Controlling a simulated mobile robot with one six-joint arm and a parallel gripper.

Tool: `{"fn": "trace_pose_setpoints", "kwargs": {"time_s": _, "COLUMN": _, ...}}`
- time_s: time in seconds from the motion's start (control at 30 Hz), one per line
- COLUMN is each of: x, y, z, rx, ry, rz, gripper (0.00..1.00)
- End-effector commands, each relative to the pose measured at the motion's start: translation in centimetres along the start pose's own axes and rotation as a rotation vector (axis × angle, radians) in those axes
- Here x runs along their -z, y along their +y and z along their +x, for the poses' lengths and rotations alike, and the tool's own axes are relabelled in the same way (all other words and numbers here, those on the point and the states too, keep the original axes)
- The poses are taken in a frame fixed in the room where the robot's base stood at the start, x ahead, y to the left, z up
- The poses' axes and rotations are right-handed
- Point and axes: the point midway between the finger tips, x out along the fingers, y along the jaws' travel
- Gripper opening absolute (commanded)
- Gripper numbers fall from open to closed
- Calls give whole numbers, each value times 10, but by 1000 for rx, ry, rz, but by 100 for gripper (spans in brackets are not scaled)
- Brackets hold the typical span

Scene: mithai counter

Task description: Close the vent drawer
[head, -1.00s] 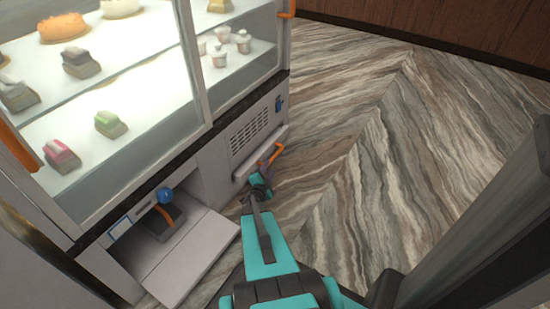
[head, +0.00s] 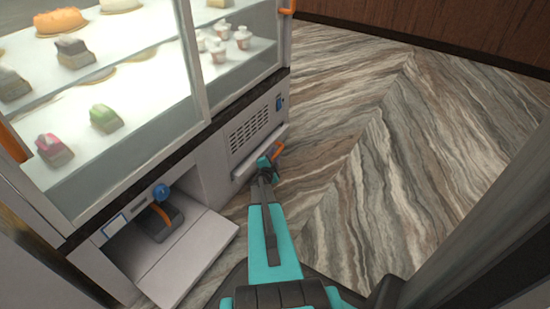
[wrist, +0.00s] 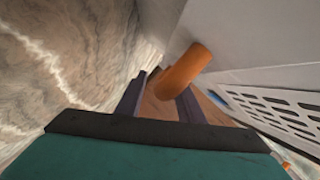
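The vent drawer (head: 246,166) is a pale panel low on the counter front, below the slotted vent grille (head: 249,132). It stands out a little from the front. Its orange handle (head: 279,149) is on the outer side, and the handle also shows large in the wrist view (wrist: 183,68). My gripper (head: 266,162) is at the drawer's front, close beside the handle. In the wrist view its two dark fingers (wrist: 160,100) are apart, with the handle's rounded end over the gap, near the right finger. I cannot tell whether they touch. The grille shows at right in the wrist view (wrist: 285,115).
A flap (head: 190,262) lies open at the lower left, before a compartment holding a dark object (head: 160,222) with an orange strap. A blue knob (head: 161,192) is above it. The glass sweets case rises above. The patterned floor (head: 400,150) at right is clear.

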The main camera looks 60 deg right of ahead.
Motion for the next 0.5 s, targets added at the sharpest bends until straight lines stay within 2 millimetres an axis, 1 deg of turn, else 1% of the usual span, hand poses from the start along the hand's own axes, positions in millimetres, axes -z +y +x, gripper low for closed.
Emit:
{"fn": "trace_pose_setpoints", "kwargs": {"time_s": 0.1, "x": 0, "y": 0, "z": 4, "rx": 0, "ry": 1, "rz": 0, "gripper": 34}}
{"fn": "trace_pose_setpoints", "kwargs": {"time_s": 0.37, "x": 2, "y": 0, "z": 5, "rx": -1, "ry": 1, "rz": 0, "gripper": 34}}
{"fn": "trace_pose_setpoints", "kwargs": {"time_s": 0.4, "x": 2, "y": 0, "z": 5, "rx": -1, "ry": 1, "rz": 0, "gripper": 32}}
{"fn": "trace_pose_setpoints", "kwargs": {"time_s": 0.47, "x": 1, "y": 0, "z": 5, "rx": -1, "ry": 1, "rz": 0, "gripper": 22}}
{"fn": "trace_pose_setpoints", "kwargs": {"time_s": 0.5, "x": 1, "y": 0, "z": 5, "rx": -1, "ry": 1, "rz": 0, "gripper": 16}}
